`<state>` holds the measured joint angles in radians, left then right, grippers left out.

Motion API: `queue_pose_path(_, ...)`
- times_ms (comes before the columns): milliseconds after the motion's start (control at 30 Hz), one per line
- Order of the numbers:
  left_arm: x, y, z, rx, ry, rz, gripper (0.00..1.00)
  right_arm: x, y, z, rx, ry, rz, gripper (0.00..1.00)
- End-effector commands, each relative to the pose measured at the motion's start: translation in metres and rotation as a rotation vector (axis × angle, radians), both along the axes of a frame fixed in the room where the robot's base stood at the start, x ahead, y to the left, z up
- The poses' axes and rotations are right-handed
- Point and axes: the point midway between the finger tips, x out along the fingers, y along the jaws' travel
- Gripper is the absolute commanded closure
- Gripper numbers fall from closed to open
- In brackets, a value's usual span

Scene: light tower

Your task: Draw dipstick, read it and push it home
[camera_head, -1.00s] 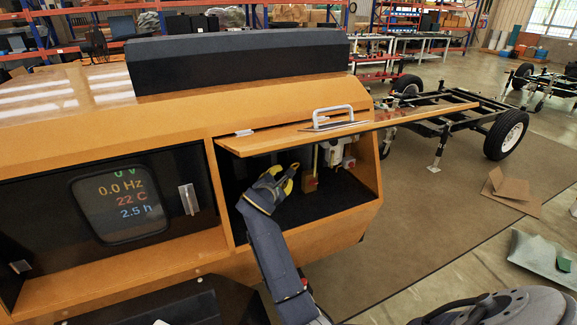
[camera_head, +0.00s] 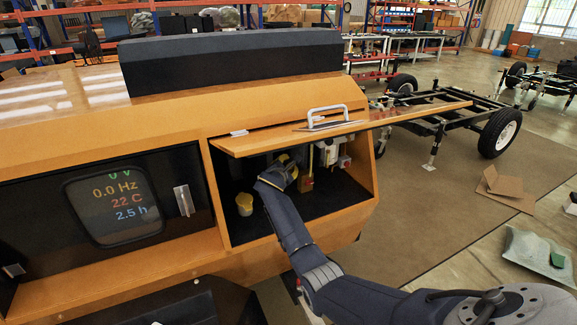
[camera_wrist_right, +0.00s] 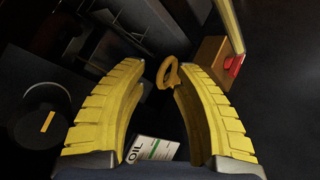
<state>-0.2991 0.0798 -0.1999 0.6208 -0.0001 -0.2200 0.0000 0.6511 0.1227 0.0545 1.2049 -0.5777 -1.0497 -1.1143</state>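The dipstick's yellow ring handle (camera_wrist_right: 168,72) shows in the right wrist view between the tips of my right gripper (camera_wrist_right: 160,75). The yellow fingers are apart, one on each side of the ring; I cannot tell if the right finger touches it. A white label reading OIL (camera_wrist_right: 150,149) lies below, between the fingers. In the head view my right gripper (camera_head: 283,172) is inside the open compartment (camera_head: 330,205) of the orange light tower, and it hides the ring there. The dipstick's shaft is not visible. My left gripper is not in view.
The raised hatch (camera_head: 290,138) with its grey handle (camera_head: 330,115) hangs over my right gripper. A yellow cap-like part (camera_head: 244,204) stands left of it. An orange block (camera_head: 307,184) with a yellow post is close on its right. A display panel (camera_head: 120,205) is at the left.

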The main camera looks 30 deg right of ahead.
Motion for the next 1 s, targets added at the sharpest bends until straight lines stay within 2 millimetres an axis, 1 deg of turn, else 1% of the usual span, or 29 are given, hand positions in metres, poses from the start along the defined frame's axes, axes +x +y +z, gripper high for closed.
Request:
queue_pose_path(200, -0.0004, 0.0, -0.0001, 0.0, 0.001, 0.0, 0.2, 0.0069, -0.0073, -0.0024, 0.0, 0.0, 0.0, 0.7)
queue_pose_path(567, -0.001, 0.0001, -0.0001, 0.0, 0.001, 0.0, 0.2, 0.008, -0.0087, -0.0031, 0.0, 0.0, 0.0, 0.7)
queue_pose_path(600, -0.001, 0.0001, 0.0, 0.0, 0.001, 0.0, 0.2, 0.008, -0.0086, -0.0031, 0.0, 0.0, 0.0, 0.68)
queue_pose_path(867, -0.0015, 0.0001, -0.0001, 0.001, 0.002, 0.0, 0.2, 0.008, -0.0086, -0.0029, 0.0, 0.0, 0.0, 0.98)
queue_pose_path(900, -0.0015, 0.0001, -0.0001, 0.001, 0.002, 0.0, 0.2, 0.0081, -0.0085, -0.0027, 0.0, -0.001, 0.0, 1.0)
queue_pose_path(1000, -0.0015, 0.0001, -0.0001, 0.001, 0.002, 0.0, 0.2, 0.0084, -0.0082, -0.0019, 0.0, -0.002, 0.001, 1.0)
